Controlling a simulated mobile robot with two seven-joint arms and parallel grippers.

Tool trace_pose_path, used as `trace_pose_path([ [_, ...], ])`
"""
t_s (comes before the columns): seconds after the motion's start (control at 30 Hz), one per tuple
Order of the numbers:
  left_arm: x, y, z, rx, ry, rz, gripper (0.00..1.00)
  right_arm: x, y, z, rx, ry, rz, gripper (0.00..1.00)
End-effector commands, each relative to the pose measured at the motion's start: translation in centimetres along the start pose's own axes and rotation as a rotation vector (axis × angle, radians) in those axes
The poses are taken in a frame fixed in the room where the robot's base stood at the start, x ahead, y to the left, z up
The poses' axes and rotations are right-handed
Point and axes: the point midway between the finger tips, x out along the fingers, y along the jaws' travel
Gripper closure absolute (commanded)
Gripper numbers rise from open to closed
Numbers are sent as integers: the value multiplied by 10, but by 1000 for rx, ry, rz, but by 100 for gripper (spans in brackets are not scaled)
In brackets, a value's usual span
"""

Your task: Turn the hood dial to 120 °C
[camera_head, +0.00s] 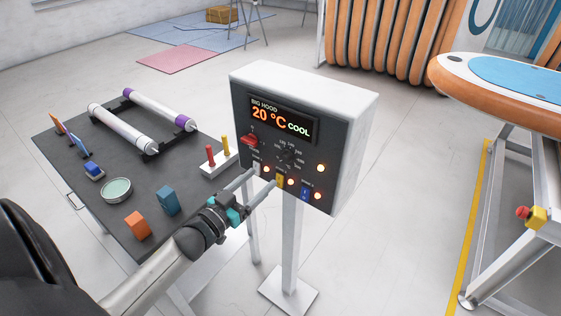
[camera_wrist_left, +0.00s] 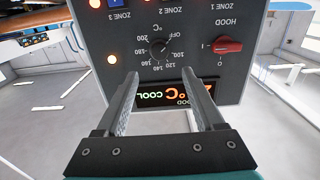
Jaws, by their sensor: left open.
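The control box (camera_head: 303,130) stands on a white post, and its display (camera_head: 283,118) reads BIG HOOD, 20 °C, COOL. The hood dial (camera_head: 288,156) is a small black knob with a temperature scale around it. In the left wrist view the panel is upside down, and the dial (camera_wrist_left: 158,48) shows between and beyond the fingertips, with labels from OFF to 200. Where its pointer points is too small to tell. My left gripper (camera_head: 263,176) is open and empty in front of the panel's lower part, its fingers (camera_wrist_left: 161,78) apart from the dial. My right gripper is not in view.
A red hood switch (camera_head: 249,140) sits left of the dial. Zone switches, including a yellow one (camera_head: 280,181) and a blue one (camera_head: 305,191), and lit lamps lie below. A dark table (camera_head: 110,170) with rollers and blocks stands left. An orange board (camera_head: 500,95) is at right.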

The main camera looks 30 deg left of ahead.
Motion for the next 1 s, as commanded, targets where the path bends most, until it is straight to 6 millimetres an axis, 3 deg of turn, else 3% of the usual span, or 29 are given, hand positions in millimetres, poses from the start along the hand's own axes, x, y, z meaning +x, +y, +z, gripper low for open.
trace_pose_path([
  [0.53, 77, 0, 0, 0, 1, -1, 30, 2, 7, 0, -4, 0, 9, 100],
  [1.0, 91, 0, 0, 0, -1, 0, 30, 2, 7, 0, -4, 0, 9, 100],
])
